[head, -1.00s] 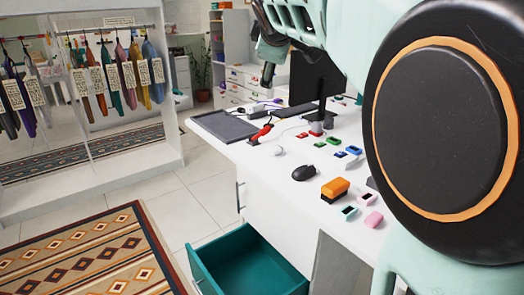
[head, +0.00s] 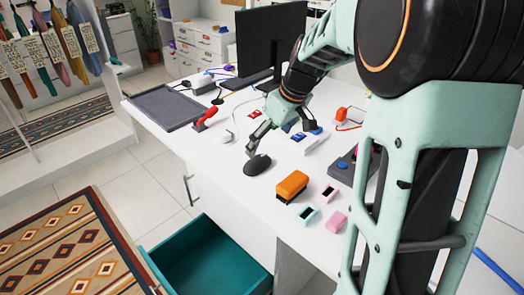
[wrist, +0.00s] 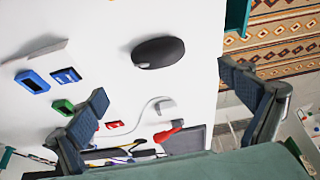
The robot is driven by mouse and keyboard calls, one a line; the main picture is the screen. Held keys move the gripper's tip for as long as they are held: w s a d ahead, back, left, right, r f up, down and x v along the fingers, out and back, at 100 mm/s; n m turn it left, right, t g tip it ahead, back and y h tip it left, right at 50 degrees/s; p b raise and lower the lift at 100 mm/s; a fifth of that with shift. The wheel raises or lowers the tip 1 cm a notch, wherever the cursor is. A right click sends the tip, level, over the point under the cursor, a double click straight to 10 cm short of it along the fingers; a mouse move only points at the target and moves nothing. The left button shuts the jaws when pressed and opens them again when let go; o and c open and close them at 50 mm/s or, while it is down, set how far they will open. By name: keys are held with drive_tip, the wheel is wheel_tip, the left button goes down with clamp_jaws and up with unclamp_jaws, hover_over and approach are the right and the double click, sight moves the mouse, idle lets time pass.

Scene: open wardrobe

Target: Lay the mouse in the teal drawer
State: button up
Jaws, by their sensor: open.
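The black mouse (head: 258,165) lies on the white desk near its front edge; in the wrist view the mouse (wrist: 158,52) is between and beyond the fingertips. My gripper (head: 279,140) is above the desk beside the mouse, fingers pointing down, open and empty. In the wrist view both fingers of my gripper (wrist: 163,85) are spread wide, with nothing between them touching. The teal drawer (head: 208,258) is pulled open below the desk's front edge and looks empty; a teal edge (wrist: 237,15) of it shows at the top of the wrist view.
An orange and black brush (head: 292,186), a teal device (head: 307,214) and a pink item (head: 336,221) lie right of the mouse. A red-handled tool (head: 205,119), a grey mat (head: 167,107) and a monitor (head: 270,42) are farther back. A patterned rug (head: 70,245) lies on the floor.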

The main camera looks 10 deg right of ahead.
sight(258, 159)
drive_tip(key=x, duration=0.4)
drive_tip(key=shift+a+f, duration=0.2)
drive_tip(key=shift+f, duration=0.2)
drive_tip(key=shift+w+x, duration=0.25)
drive_tip(key=shift+x, duration=1.25)
drive_tip(key=shift+w+x, duration=0.25)
drive_tip(key=shift+x, duration=1.3)
drive_tip(key=shift+d+r, duration=0.15)
drive_tip(key=shift+r, duration=0.05)
drive_tip(key=c, duration=1.3)
drive_tip(key=shift+c, duration=0.2)
drive_tip(key=shift+r, duration=0.1)
